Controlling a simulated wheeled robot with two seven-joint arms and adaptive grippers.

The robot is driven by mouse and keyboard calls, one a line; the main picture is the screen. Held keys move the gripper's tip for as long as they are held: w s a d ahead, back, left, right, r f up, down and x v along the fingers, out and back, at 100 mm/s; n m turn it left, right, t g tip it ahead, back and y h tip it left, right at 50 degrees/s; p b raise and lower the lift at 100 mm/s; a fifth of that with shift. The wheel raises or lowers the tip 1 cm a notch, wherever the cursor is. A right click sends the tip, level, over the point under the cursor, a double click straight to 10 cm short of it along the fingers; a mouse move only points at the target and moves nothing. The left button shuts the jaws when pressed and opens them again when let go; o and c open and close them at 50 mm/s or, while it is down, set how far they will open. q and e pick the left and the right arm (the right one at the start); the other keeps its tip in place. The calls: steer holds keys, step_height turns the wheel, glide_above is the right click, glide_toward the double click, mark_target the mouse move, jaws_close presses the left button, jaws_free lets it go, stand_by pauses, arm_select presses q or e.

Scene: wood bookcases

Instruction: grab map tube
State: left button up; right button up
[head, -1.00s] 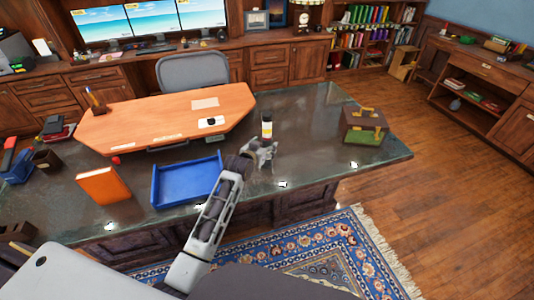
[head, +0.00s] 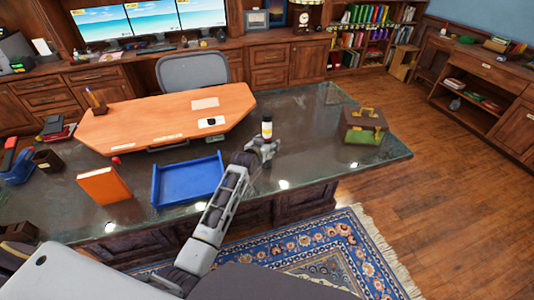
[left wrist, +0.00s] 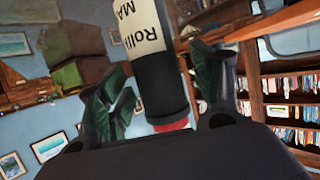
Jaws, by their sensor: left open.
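The map tube (head: 267,127) stands upright on the dark stone desk top, with a white body and dark bands in the head view. In the left wrist view the tube (left wrist: 148,65) shows a cream label with partly readable black lettering, a black band and a red end. My left gripper (head: 264,147) is at the tube's near side. The tube's lower part is hidden by the gripper in the head view. My right gripper is not in view.
A blue tray (head: 188,181) and an orange book (head: 104,186) are left of my left arm. A brown case (head: 363,123) stands right of the tube. A wooden desk panel (head: 165,118) lies behind, with a grey chair (head: 193,70). The desk between tube and case is clear.

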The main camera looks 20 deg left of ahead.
mark_target(265, 125)
arm_select(q)
jaws_close()
stand_by(0.4)
steer(key=shift+r, duration=0.1)
steer(key=shift+r, duration=4.95)
